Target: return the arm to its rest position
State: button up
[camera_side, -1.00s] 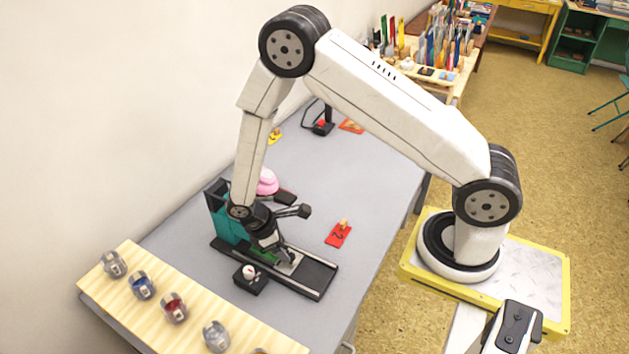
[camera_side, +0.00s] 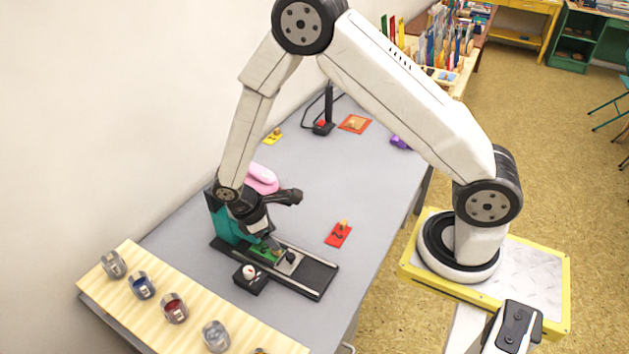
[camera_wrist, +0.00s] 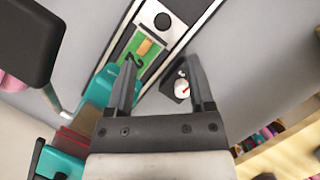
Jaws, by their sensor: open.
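My gripper (camera_side: 272,243) is open and empty, just above a black rail machine (camera_side: 318,280) with a teal block (camera_side: 221,222) at its left end. In the wrist view my gripper (camera_wrist: 160,88) shows two dark fingers spread apart. A green pad with a dark mark (camera_wrist: 128,58) and a small wooden handle (camera_wrist: 145,46) lies on the rail beyond the fingers. A small black box with a white dial (camera_wrist: 182,88) sits beside the rail; it also shows in the side view (camera_side: 250,277). Part of the green pad is hidden by the gripper in the side view.
A wooden rack (camera_side: 110,290) with several small jars stands at the front left. A red pad (camera_side: 338,236) with a handle lies right of the rail. A pink object (camera_side: 262,178), yellow pad (camera_side: 272,136), orange pad (camera_side: 354,124) and purple object (camera_side: 399,142) lie farther back. The wall is close on the left.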

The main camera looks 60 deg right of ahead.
jog(key=s+d+r+m+t+y, duration=0.1)
jog(key=s+r+m+t, duration=0.2)
jog(key=r, duration=0.4)
jog(key=s+d+r+m+t+y, duration=0.2)
jog(key=s+r+m, duration=0.3)
jog(key=r, duration=0.2)
jog(key=shift+d+r+m+t, duration=0.25)
jog(key=shift+r+m+t, duration=0.1)
jog(key=shift+m+t, duration=0.05)
